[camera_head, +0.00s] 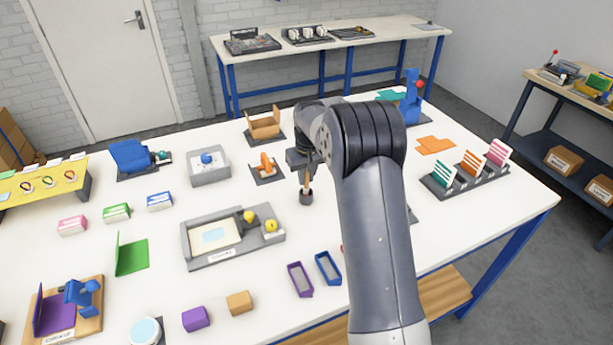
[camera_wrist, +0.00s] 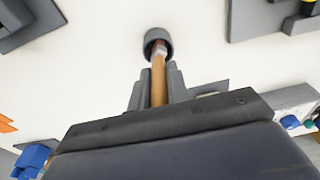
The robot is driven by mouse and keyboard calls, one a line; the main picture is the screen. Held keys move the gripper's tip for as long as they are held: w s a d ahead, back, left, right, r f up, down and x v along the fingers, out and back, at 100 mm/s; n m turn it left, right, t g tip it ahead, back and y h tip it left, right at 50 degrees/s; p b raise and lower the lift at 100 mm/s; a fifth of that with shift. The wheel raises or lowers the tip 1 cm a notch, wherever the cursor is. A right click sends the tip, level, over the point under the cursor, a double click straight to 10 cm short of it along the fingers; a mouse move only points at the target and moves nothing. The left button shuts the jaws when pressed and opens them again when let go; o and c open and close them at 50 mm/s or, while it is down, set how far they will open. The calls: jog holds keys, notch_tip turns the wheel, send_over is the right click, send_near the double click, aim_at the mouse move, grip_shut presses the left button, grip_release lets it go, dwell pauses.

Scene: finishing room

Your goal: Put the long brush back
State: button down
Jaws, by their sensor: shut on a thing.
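The long brush has a thin wooden handle, seen in the wrist view (camera_wrist: 158,86), with a metal collar and a dark reddish end. My gripper (camera_head: 304,174) is shut on the handle, one grey finger on each side. In the head view the brush handle (camera_head: 307,181) hangs about upright below the gripper. Its lower end meets a small round dark grey cup (camera_head: 306,198) on the white table. In the wrist view the brush end lies over or inside the opening of this cup (camera_wrist: 152,37); how deep it reaches I cannot tell.
A grey tray with a yellow knob (camera_head: 235,257) lies left of the cup. An orange part on a dark base (camera_head: 265,170) stands close behind to the left. A card rack (camera_head: 466,184) stands at the right. White table is bare around the cup.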

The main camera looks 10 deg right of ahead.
jog(key=shift+f, duration=0.4)
jog(key=shift+f, duration=0.2)
jog(key=c, duration=1.4)
grip_release()
jog(key=shift+o, duration=0.2)
jog(key=shift+r, duration=0.15)
notch_tip(320, 180, up, 12)
jog(key=s+b, duration=0.1)
jog(key=shift+s+d+b, duration=0.15)
jog(key=shift+s+b, duration=0.1)
jog(key=shift+b, duration=0.05)
